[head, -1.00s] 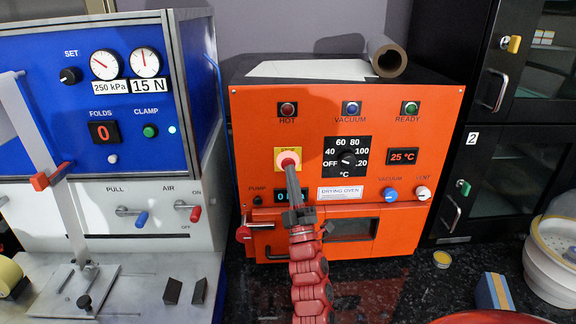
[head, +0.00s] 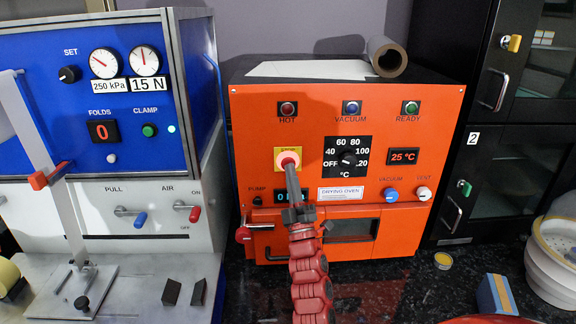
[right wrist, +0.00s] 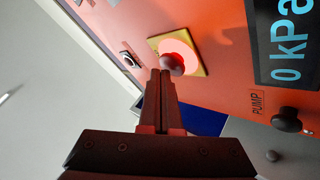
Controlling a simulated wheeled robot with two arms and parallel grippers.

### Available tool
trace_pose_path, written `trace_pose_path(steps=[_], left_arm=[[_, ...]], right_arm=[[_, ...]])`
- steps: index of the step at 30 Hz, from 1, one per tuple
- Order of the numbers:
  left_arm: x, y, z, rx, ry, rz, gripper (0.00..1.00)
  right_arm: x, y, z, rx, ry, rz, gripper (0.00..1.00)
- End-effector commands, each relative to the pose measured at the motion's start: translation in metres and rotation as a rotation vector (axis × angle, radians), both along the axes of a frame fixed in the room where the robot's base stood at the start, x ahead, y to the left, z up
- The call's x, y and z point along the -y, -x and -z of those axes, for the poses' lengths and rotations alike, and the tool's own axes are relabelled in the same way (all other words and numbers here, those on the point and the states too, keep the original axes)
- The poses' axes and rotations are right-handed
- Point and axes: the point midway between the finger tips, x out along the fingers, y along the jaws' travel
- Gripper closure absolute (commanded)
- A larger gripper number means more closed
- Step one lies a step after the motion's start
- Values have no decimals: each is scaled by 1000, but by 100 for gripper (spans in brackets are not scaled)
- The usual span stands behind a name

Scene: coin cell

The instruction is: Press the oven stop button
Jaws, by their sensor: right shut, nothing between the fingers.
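The orange drying oven (head: 436,130) stands in the middle of the head view. Its stop button, a round red and pale knob on a yellow square plate (head: 279,159), is at the left of its front. My right gripper (head: 291,167) is shut and empty, its fingertips at the button in the head view. In the right wrist view the shut fingertips (right wrist: 161,73) are right at the red button (right wrist: 174,61), overlapping its near edge. I cannot tell whether the button is pushed in. My left gripper is not in view.
A blue press machine (head: 45,120) stands at the left. A black cabinet (head: 510,140) stands at the right. The oven's pump knob (right wrist: 287,119) is close to my right gripper. A paper roll (head: 386,56) lies on the oven top.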

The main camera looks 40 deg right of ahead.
Motion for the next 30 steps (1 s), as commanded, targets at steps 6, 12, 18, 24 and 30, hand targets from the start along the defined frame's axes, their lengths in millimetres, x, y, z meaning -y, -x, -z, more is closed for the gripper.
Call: trace_pose_path(steps=[6,12,18,24,30], left_arm=[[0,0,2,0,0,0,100],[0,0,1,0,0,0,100],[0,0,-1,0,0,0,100],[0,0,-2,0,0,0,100],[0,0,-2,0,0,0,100]], right_arm=[[1,-2,0,0,0,0,100],[0,1,-1,0,0,0,100],[-6,10,-1,-1,-1,0,100],[-9,15,-1,-1,-1,0,100],[-9,15,-1,0,0,0,100]])
